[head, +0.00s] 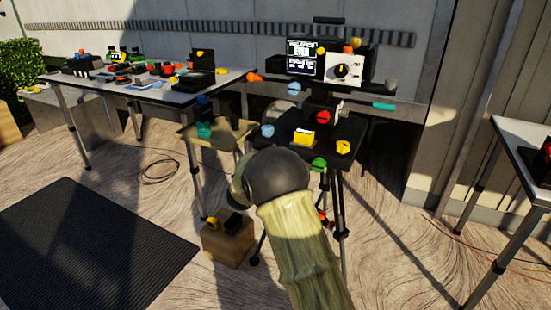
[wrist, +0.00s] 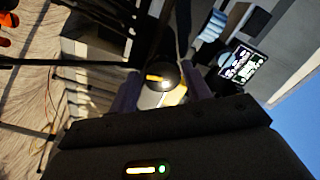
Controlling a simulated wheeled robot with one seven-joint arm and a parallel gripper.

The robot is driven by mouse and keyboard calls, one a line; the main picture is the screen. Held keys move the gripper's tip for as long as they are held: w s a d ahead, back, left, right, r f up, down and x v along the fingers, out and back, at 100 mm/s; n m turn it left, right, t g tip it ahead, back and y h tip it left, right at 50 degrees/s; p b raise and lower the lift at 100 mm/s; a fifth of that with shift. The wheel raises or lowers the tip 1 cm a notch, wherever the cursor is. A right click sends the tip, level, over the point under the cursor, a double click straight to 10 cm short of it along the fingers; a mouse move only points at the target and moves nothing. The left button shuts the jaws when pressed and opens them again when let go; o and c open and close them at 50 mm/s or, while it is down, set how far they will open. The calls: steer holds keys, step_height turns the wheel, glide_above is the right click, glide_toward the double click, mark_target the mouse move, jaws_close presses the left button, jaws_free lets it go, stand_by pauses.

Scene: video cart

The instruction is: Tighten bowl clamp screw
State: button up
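In the wrist view, a dark round knob (wrist: 160,76) with a yellow bar across it shows between the two fingertips of my gripper (wrist: 160,88). The fingers stand apart on either side of it. I cannot tell whether either one touches the knob, or whether this knob is the bowl clamp screw. In the head view, my arm's dark round joint and pale sleeve fill the lower middle and hide my gripper.
A monitor unit (head: 305,60) with a dial panel stands above the cart; its screen shows in the wrist view (wrist: 243,64). A long table (head: 150,91) with many small items is at left. Another table (head: 525,140) is at right. A wooden box (head: 228,244) stands on the floor.

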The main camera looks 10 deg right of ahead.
steer(key=shift+o, duration=0.7)
steer(key=shift+r, duration=0.1)
steer(key=p+v, duration=0.2)
steer(key=v, duration=1.5)
steer(key=shift+s, duration=0.15)
steer(key=shift+a, duration=0.1)
